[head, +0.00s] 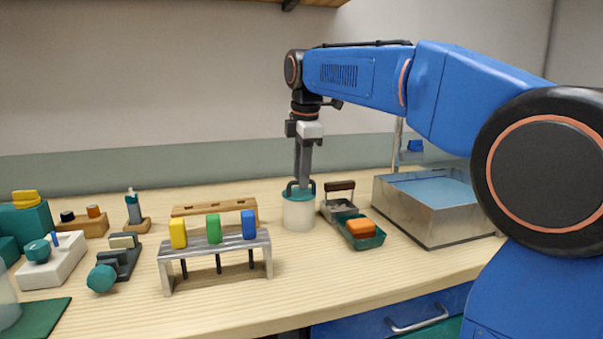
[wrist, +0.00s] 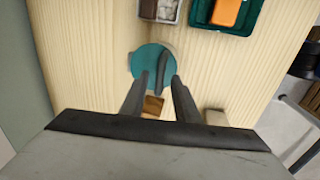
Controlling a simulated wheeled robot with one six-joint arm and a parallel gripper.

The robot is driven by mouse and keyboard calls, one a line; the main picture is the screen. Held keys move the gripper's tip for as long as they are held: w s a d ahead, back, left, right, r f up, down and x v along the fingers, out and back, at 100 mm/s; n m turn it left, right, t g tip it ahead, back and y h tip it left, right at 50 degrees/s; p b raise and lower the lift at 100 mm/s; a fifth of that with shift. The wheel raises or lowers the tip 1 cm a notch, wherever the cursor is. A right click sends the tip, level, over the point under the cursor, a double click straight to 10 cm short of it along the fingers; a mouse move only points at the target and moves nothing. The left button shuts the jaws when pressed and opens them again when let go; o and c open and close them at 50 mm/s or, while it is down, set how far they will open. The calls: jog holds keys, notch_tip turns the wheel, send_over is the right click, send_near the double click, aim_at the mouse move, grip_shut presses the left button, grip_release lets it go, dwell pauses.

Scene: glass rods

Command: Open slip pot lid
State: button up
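The slip pot (head: 299,212) is a pale cylinder standing on the bench, with a teal lid (head: 291,195) on top. A dark arched handle (wrist: 162,68) rises from the lid. My gripper (head: 303,184) points straight down over the lid, its fingertips at handle height. In the wrist view the two fingers (wrist: 160,80) are apart, one on each side of the handle, with teal lid showing in the gaps. The lid (wrist: 143,60) sits on the pot. The exact contact between fingertips and handle is hard to see.
A metal rack (head: 215,246) with yellow, green and blue blocks stands left of the pot, a wooden rack (head: 214,206) behind it. A teal tray (head: 369,240) with an orange block and a handled grey box (head: 339,211) are close right. A metal basin (head: 440,216) stands farther right.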

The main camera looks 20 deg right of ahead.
grip_shut()
jog(key=shift+w+r, duration=0.1)
jog(key=shift+r, duration=0.05)
